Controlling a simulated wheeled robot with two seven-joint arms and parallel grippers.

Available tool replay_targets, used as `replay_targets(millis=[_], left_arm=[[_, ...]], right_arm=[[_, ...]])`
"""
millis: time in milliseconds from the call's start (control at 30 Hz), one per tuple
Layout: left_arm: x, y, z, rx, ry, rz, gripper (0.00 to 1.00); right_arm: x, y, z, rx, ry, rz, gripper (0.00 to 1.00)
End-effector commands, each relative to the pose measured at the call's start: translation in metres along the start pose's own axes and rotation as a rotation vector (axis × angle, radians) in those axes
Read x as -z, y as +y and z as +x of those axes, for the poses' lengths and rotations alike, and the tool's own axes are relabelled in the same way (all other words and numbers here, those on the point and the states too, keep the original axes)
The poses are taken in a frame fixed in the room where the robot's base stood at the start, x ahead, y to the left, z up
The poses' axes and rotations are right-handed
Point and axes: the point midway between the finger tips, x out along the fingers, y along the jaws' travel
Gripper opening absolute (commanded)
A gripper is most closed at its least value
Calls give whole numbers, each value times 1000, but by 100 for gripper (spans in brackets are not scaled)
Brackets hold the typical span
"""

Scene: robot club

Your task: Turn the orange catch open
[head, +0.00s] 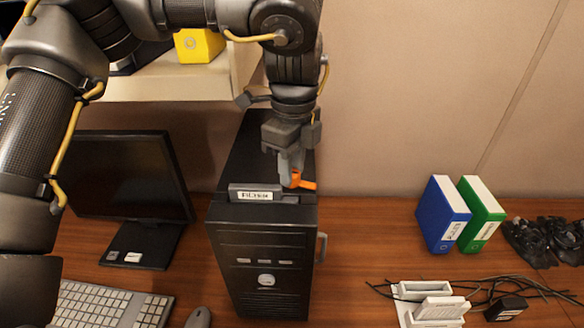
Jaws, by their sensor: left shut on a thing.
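The orange catch (304,184) is on top of the black computer tower (262,250), toward its right front edge. It points to the right, and part of it is hidden by my gripper. My left gripper (290,175) comes down from above and is shut on the catch. A dark bar with a white label (255,195) lies across the top of the tower, just left of the catch. My right gripper is not in view.
A monitor (125,180), keyboard (105,305) and mouse (199,318) are on the left. Blue (442,215) and green (482,213) binders, cables and a white dock (430,305) are on the right. A shelf (165,85) is above. Bare desk lies right of the tower.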

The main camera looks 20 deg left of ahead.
Motion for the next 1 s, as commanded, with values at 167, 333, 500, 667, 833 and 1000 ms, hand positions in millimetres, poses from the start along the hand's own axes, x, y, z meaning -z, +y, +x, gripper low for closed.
replay_targets(millis=[167, 333, 500, 667, 833, 1000], left_arm=[[-1, 0, 0, 2, 3, -135, 5], [-1, 0, 0, 1, 5, -232, 5], [-1, 0, 0, 0, 7, -294, 5], [-1, 0, 0, 0, 8, -323, 5], [-1, 0, 0, 0, 8, -334, 5], [-1, 0, 0, 0, 8, -334, 5]], right_arm=[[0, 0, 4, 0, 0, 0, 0], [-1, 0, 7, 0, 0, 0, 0], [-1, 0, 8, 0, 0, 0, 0], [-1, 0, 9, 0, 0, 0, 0], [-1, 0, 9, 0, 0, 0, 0], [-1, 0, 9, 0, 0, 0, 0]])
